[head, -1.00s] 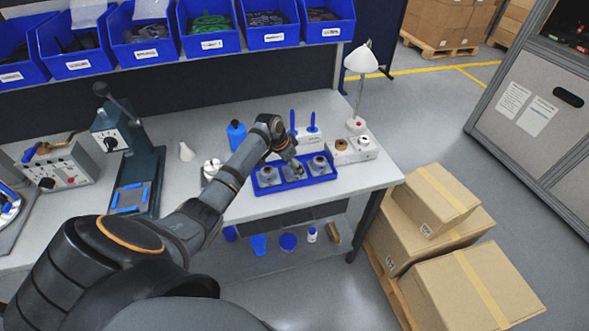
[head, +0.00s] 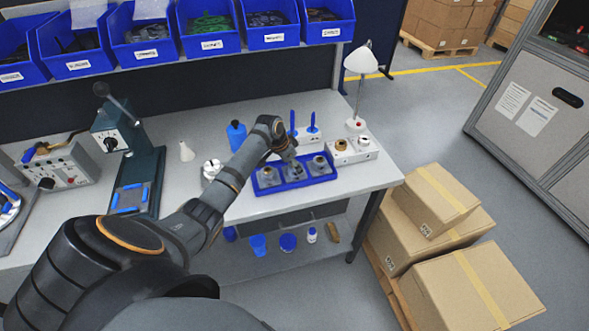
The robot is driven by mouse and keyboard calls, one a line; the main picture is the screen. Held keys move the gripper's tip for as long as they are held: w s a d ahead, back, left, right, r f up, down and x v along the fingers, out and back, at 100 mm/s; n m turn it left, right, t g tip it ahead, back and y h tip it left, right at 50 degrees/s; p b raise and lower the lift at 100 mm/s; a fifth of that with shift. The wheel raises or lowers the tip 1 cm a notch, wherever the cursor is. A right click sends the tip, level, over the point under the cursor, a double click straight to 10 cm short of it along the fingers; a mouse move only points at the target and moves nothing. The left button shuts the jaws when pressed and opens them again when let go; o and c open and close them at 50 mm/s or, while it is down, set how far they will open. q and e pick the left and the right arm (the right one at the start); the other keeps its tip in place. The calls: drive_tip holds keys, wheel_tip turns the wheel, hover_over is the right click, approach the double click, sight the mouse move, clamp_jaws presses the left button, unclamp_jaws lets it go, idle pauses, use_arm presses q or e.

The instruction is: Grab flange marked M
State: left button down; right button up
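A blue tray (head: 266,189) holds a row of grey metal flanges: a left one (head: 267,174), a middle one (head: 294,172) and a right one (head: 319,166). Any letter marks on them are too small to read. My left gripper (head: 291,164) points down at the middle flange, close above or touching it, and partly covers it. Its fingers are too small and dark to show whether they are open or shut. My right gripper is not in view.
Behind the tray stand a white holder with two blue upright tools (head: 312,128) and a blue bottle (head: 236,134). A white block with round parts (head: 352,152) and a lamp (head: 360,62) are to the right. A metal cylinder (head: 211,168) stands left. Cartons (head: 436,199) sit beside the bench.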

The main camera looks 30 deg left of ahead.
use_arm(q)
drive_tip(key=shift+r, duration=0.1)
drive_tip(key=shift+w+r, duration=0.1)
drive_tip(key=shift+r, duration=0.15)
drive_tip(key=v, duration=0.1)
drive_tip(key=b+v, duration=0.1)
drive_tip(key=v, duration=0.1)
drive_tip(key=shift+w+d+r, duration=0.15)
drive_tip(key=shift+w+d, duration=0.05)
drive_tip(key=shift+d, duration=0.05)
drive_tip(key=s+d+r+b, duration=0.2)
drive_tip(key=s+d+r, duration=0.3)
drive_tip(key=s+r, duration=0.4)
drive_tip(key=s, duration=0.3)
drive_tip(key=shift+s+b, duration=0.3)
drive_tip(key=shift+s, duration=0.05)
